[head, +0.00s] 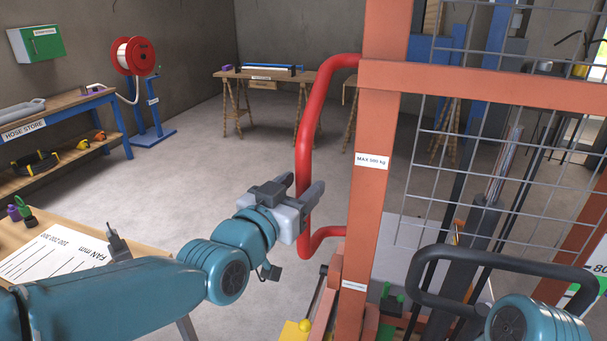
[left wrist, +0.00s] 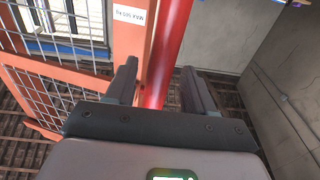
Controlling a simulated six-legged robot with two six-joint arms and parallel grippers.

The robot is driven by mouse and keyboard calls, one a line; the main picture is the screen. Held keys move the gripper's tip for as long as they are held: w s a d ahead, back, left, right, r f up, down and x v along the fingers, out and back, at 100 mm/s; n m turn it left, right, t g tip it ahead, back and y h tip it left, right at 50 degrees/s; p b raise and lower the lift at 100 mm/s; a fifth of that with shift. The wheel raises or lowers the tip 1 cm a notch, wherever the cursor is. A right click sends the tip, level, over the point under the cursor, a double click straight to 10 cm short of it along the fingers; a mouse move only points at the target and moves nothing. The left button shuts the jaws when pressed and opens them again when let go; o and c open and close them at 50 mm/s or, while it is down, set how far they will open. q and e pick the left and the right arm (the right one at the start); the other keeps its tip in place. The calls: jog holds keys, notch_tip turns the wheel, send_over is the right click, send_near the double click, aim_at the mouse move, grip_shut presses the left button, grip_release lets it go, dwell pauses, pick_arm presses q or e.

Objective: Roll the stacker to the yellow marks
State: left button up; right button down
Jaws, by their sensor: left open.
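The stacker (head: 377,205) is an orange-framed lift with a wire mesh guard (head: 480,170) and a label reading "MAX 500 kg". A red tube handle (head: 308,130) bows out from its left post. My left gripper (head: 303,200) is open at the lower part of this handle. In the left wrist view, the red handle (left wrist: 167,60) runs between the two spread fingers (left wrist: 160,88). Contact cannot be told. A yellow patch (head: 289,331) shows at the bottom edge, partly cut off; whether it is a floor mark is unclear. My right gripper is out of view.
A table with a paper chart (head: 55,250) stands at the lower left. The hose store bench (head: 60,115) and a red hose reel (head: 130,55) are along the left wall. A trestle table (head: 262,75) stands at the back. The grey floor (head: 190,165) between is clear.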

pick_arm(q)
jog(key=shift+w+d+r, duration=0.1)
jog(key=shift+w+d, duration=0.3)
jog(key=shift+w, duration=0.4)
jog(key=shift+s, duration=0.1)
grip_shut()
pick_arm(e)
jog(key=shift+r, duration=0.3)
